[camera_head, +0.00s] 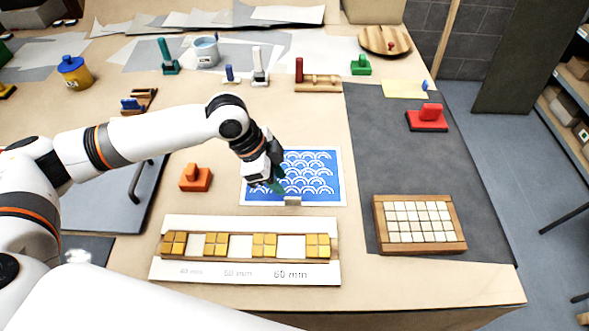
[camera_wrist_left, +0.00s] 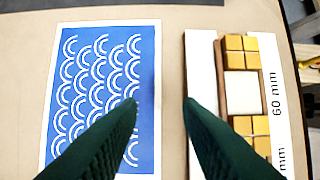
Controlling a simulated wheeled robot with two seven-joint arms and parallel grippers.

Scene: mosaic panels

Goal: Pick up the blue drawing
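The blue drawing (camera_head: 318,172), a white-bordered sheet with white wave arcs, lies flat on the table in the middle of the head view. It also shows at the left in the left wrist view (camera_wrist_left: 85,75). My left gripper (camera_head: 278,186) is over the drawing's left part in the head view. In the left wrist view its two green fingers (camera_wrist_left: 160,103) are apart with nothing between them. One finger covers the drawing's lower right part there; the other is beside the white strip. My right gripper is not in view.
In front is a white strip (camera_head: 160,276) with a rail of yellow tiles. An orange stamp (camera_head: 195,178) stands left of the drawing. A wooden tray of pale tiles (camera_head: 460,247) sits on the grey mat (camera_head: 400,160).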

